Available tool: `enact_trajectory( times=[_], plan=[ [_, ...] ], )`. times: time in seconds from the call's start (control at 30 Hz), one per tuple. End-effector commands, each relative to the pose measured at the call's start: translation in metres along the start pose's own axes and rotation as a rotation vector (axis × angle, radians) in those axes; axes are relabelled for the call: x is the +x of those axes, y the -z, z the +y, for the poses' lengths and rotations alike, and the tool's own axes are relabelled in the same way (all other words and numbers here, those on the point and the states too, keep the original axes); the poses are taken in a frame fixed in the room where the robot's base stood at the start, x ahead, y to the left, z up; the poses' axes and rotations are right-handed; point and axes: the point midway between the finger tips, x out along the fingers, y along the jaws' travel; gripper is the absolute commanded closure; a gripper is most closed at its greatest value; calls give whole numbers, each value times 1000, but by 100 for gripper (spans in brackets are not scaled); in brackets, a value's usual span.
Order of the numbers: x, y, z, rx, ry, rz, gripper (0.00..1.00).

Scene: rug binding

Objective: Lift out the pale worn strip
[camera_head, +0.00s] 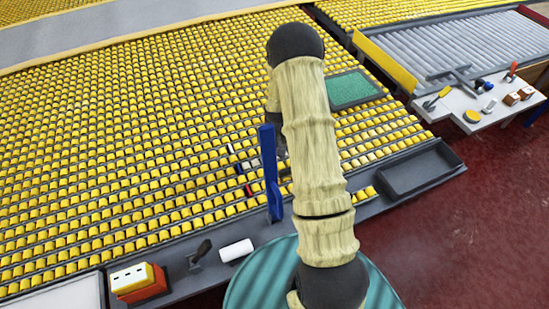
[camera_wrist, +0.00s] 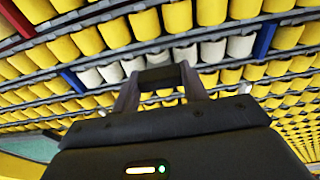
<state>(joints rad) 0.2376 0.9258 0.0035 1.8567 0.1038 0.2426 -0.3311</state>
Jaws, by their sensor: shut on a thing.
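The pale worn strip (camera_wrist: 213,50) shows in the wrist view as a row of off-white rollers among yellow ones, with a blue marker (camera_wrist: 265,39) at its right end and another blue marker (camera_wrist: 70,80) at its left. My gripper (camera_wrist: 158,80) is in front of the row, its two grey fingers apart with a dark bar (camera_wrist: 158,75) held between them. The bar overlaps the pale rollers in the picture; I cannot tell whether it is joined to the strip. In the head view a little of the pale strip (camera_head: 252,164) shows left of my arm, which hides the gripper.
Yellow rollers (camera_head: 120,150) cover the wide bed. A blue upright piece (camera_head: 270,175) stands close left of my arm. A dark empty tray (camera_head: 420,170) is at right, a green-lined tray (camera_head: 352,90) behind. A white roll (camera_head: 236,250) and red-orange box (camera_head: 138,283) sit on the front ledge.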

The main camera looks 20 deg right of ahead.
Motion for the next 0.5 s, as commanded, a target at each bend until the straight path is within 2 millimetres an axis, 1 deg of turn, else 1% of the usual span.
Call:
enact_trajectory(
  times=[0.27, 0.37, 0.5],
  plan=[
    [-3, 1, 0, -1, 0, 2, 100],
    [-9, 2, 0, -1, 0, 2, 100],
    [-28, 4, 0, -1, -1, 4, 100]
  ],
)
